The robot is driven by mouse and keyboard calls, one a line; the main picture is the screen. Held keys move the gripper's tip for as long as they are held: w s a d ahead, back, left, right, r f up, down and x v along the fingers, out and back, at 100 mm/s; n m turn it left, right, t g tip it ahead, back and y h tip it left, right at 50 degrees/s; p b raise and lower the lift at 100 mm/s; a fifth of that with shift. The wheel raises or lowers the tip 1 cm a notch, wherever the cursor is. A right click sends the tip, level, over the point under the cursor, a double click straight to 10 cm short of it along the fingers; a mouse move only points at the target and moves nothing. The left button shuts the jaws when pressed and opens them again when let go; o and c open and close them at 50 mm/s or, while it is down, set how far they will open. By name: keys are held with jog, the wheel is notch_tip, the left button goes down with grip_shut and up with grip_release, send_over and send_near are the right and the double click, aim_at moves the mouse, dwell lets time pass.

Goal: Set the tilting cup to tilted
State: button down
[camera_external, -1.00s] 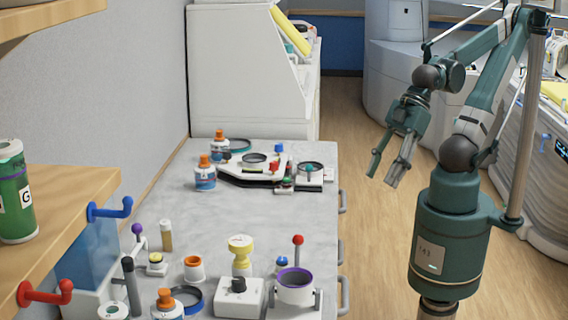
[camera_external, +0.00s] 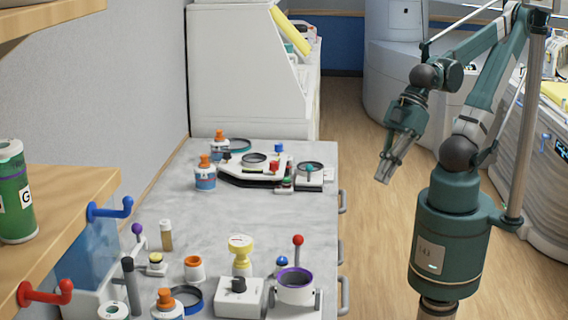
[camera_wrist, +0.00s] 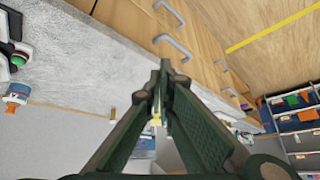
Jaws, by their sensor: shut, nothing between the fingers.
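The tilting cup (camera_external: 295,289) is a white cup with a purple rim, held between side supports near the front right edge of the grey worktop. It looks upright, with its opening facing up. My gripper (camera_external: 383,179) is shut and empty, its fingers pointing down over the floor to the right of the worktop. It is well apart from the cup, farther back and higher. In the wrist view my closed fingers (camera_wrist: 165,72) fill the middle, and I cannot make out the cup there.
A red-ball lever (camera_external: 298,241) stands just behind the cup. A white box with a black knob (camera_external: 238,296) and a yellow-topped piece (camera_external: 240,250) are to its left. Bottles and a dark-based device (camera_external: 245,180) stand farther back. The middle of the worktop (camera_external: 200,223) is clear.

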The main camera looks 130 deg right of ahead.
jog(key=w+a+m+g+y+p, duration=0.25)
jog(key=w+m+y, duration=0.7)
jog(key=w, duration=1.15)
jog(key=w+d+f+m+t+y, duration=0.2)
jog(key=w+d+f+m+y, duration=0.2)
jog(key=w+d+m, duration=0.5)
jog(key=shift+w+d+f+y, duration=0.35)
jog(key=shift+w+d+f, duration=0.4)
jog(key=shift+w+f, duration=0.3)
dwell(0.4)
jog(key=shift+w+r+m+t, duration=0.1)
jog(key=shift+m+t, duration=0.15)
jog(key=shift+m, duration=0.1)
